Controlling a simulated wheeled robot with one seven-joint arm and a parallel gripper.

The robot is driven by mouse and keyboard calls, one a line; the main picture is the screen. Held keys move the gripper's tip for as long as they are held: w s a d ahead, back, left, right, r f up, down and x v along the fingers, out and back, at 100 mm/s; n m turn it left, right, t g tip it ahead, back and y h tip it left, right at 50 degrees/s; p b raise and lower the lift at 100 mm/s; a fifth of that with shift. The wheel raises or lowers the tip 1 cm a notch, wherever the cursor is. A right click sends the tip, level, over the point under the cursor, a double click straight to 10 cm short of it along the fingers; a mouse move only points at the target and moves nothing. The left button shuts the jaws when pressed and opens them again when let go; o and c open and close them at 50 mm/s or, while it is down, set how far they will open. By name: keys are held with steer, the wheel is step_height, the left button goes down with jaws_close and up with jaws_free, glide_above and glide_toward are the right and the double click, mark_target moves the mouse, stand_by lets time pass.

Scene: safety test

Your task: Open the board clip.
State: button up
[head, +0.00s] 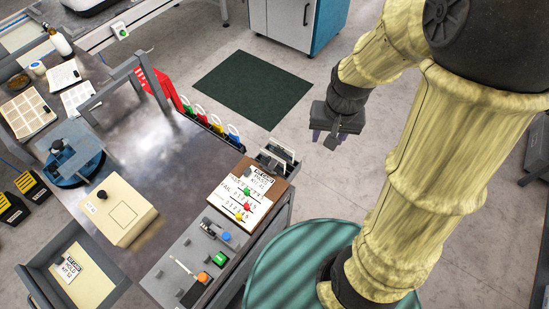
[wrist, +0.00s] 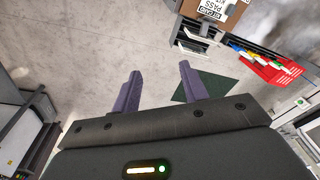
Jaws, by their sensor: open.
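The brown board (head: 284,189) lies at the right edge of the metal table, with a white marked sheet (head: 238,196) and small coloured pieces on it. The board clip (head: 276,160) appears as a grey and dark metal piece at the board's far end; I cannot tell its exact state. In the wrist view the board (wrist: 236,14) and the clip (wrist: 198,42) are at the top, partly cut off. My gripper (head: 327,136) is open and empty, well to the right of the clip over the floor. Its purple fingers show apart in the wrist view (wrist: 158,84).
The metal table (head: 150,110) holds a beige box (head: 121,211), a blue fixture (head: 72,160) and a grey tool tray (head: 190,262). Open floor with a green mat (head: 252,89) lies beyond.

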steer(key=w+a+f+m+g+y+p, duration=0.1)
steer(key=w+a+f+m+g, duration=0.1)
steer(key=w, duration=0.4)
steer(key=w+a+f+m+g+y+p, duration=0.1)
steer(key=w+a+f+m+g, duration=0.2)
steer(key=w+a+f, duration=0.3)
steer(key=shift+w+a+f+m+p, duration=0.25)
steer(key=shift+w+a+m+p, duration=0.2)
steer(key=shift+w, duration=0.25)
steer(key=shift+f, duration=0.15)
steer(key=p, duration=0.2)
glide_toward(273, 164)
steer(key=x, duration=0.8)
steer(key=shift+a+f, duration=0.1)
steer(key=shift+f, duration=0.2)
jaws_close()
